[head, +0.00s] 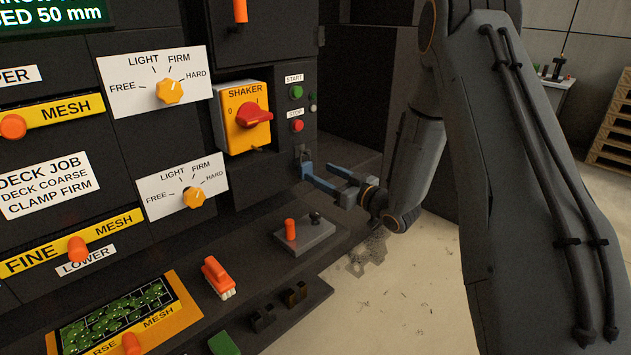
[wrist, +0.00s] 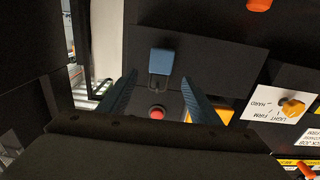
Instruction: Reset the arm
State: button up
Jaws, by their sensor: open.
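My gripper (head: 320,174) is open, with its blue fingers pointing at the front of the dark machine, below the start and stop buttons. In the wrist view, the gripper (wrist: 158,78) has a wide gap between its fingers. A blue padlock-like piece with a dark shackle (wrist: 161,62) shows in that gap, apart from both fingers in the picture. How far it is from the fingertips I cannot tell. In the head view it is small and partly lost beside the fingers. The gripper appears empty.
The yellow shaker switch (head: 243,117) has its red knob turned toward I. The red stop button (head: 297,125) is close above the gripper. Open floor (head: 420,270) lies to the right.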

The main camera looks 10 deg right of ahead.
jog(key=s+d+f+m+g+h, duration=0.1)
jog(key=s+d+m+g+h, duration=0.15)
jog(key=s+h, duration=0.3)
jog(key=s+d+f+m+g+h, duration=0.2)
jog(key=s+d+g+h, duration=0.2)
jog(key=s, duration=0.2)
jog(key=s+a+r+m+g, duration=0.1)
jog(key=s+g, duration=0.7)
jog(key=s, duration=1.7)
jog(key=shift+a+m, duration=0.65)
jog(key=shift+a, duration=0.45)
jog(key=shift+h, duration=0.25)
